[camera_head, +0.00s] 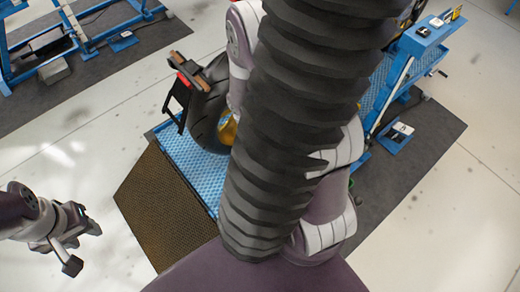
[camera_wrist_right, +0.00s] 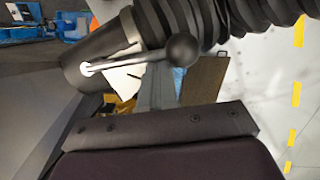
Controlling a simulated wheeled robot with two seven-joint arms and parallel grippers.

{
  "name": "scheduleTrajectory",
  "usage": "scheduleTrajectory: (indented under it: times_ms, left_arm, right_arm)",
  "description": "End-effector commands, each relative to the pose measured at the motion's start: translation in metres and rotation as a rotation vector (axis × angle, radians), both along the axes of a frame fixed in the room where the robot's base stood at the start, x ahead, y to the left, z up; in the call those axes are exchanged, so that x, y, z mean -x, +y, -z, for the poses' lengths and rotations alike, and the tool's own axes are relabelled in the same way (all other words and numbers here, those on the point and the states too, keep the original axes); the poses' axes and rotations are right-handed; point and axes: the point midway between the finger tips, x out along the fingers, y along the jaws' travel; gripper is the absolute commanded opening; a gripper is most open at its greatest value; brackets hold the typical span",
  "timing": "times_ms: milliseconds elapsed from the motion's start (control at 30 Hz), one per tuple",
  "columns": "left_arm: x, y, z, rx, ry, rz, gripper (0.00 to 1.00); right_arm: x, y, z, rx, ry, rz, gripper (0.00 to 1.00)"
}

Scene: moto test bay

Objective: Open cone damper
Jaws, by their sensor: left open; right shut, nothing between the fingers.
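In the right wrist view, the dark cone (camera_wrist_right: 88,68) sits at the upper left, at the end of the ribbed hose (camera_wrist_right: 165,20). The damper lever (camera_wrist_right: 130,63), a metal rod with a dark ball knob (camera_wrist_right: 182,50), runs from a pivot on the cone out to the right. My right gripper (camera_wrist_right: 156,76) is shut and empty, with its grey fingers close below the rod; I cannot tell whether they touch it. In the head view the hose (camera_head: 285,110) hides the cone, lever and right gripper. My left gripper (camera_head: 83,247) is open and empty at the lower left.
A motorcycle (camera_head: 207,100) stands on a blue lift (camera_head: 198,165) with a brown ramp (camera_head: 160,205), partly behind the hose. A blue stand (camera_head: 425,35) is at upper right, and another blue lift (camera_head: 85,35) at upper left. Pale floor around my left gripper is clear.

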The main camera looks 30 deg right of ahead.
Motion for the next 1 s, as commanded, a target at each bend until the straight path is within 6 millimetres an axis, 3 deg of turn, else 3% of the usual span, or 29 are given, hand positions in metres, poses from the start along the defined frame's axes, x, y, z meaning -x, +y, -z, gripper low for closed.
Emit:
scheduleTrajectory:
  times_ms: [267, 1000]
  left_arm:
    - [0.0, 0.0, 0.0, 0.0, 0.0, 0.0, 0.43]
    - [0.0, 0.0, 0.001, 0.0, 0.0, 0.0, 0.43]
  right_arm:
    - [0.014, -0.002, 0.0, 0.0, 0.002, -0.187, 0.0]
    - [0.025, -0.006, 0.001, 0.0, 0.006, -0.184, 0.0]
